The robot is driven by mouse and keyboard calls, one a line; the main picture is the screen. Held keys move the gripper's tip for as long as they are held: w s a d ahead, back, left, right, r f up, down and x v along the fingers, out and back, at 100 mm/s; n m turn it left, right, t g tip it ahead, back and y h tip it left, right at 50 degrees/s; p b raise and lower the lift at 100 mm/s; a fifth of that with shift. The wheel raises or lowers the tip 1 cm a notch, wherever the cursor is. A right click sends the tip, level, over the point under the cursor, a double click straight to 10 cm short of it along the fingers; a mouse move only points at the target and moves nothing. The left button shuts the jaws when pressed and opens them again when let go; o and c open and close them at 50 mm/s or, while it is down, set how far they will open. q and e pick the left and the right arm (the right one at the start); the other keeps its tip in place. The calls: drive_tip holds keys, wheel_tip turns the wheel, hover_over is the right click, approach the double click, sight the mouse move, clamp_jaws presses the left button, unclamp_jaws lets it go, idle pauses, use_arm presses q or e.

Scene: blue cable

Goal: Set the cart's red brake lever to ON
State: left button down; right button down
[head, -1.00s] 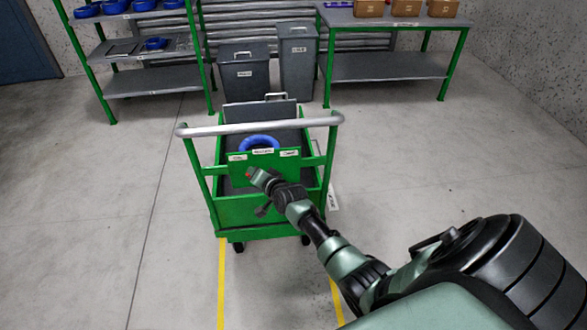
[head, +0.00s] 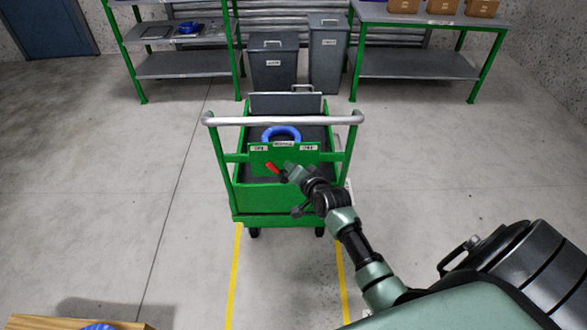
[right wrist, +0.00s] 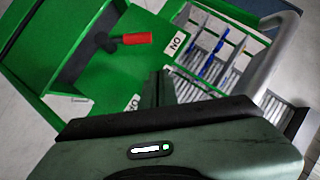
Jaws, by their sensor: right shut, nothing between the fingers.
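The green cart (head: 262,200) stands ahead, with a label plate below its grey push bar. The red brake lever (head: 272,168) sits on this plate and points up and left toward the left label. In the right wrist view the red lever handle (right wrist: 137,38) points at a label (right wrist: 177,43) that reads ON, shown upside down. Another label (right wrist: 133,103) is partly hidden by the gripper. My right gripper (head: 289,168) is shut and empty, just right of the lever; its fingers (right wrist: 168,88) look apart from the handle. My left gripper is out of view.
A blue cable coil (head: 281,133) is in the cart. The push bar (head: 285,120) spans above the plate. Two grey bins (head: 274,70) and green-framed shelves (head: 180,65) stand behind. A wooden surface (head: 50,324) shows at bottom left. Floor beside the cart is clear.

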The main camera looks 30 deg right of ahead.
drive_tip(key=shift+v, duration=0.9)
drive_tip(key=s+a+f+n+g, duration=0.2)
drive_tip(key=s+a+f, duration=0.1)
drive_tip(key=s+f, duration=0.55)
drive_tip(key=s+a+f+n+g+y, duration=0.1)
drive_tip(key=s+a+f+n+g, duration=0.3)
drive_tip(key=f, duration=0.8)
drive_tip(key=s+a+f+n+g, duration=0.1)
drive_tip(key=s+f, duration=0.7)
drive_tip(key=f, duration=0.2)
drive_tip(key=s+a+f+n+g, duration=0.1)
drive_tip(key=s+f, duration=0.3)
drive_tip(key=s, duration=0.6)
drive_tip(key=s+a+f+n+g, duration=0.1)
drive_tip(key=s+f+n+g, duration=0.1)
drive_tip(key=s, duration=0.8)
drive_tip(key=s+a+f+n+g, duration=0.1)
drive_tip(key=s+f+n, duration=0.3)
drive_tip(key=s, duration=0.6)
wheel_tip(320, 180, down, 2)
drive_tip(key=shift+s+f+g, duration=0.2)
drive_tip(key=shift+s+g, duration=0.2)
drive_tip(key=shift+g, duration=0.4)
drive_tip(key=shift+a, duration=0.1)
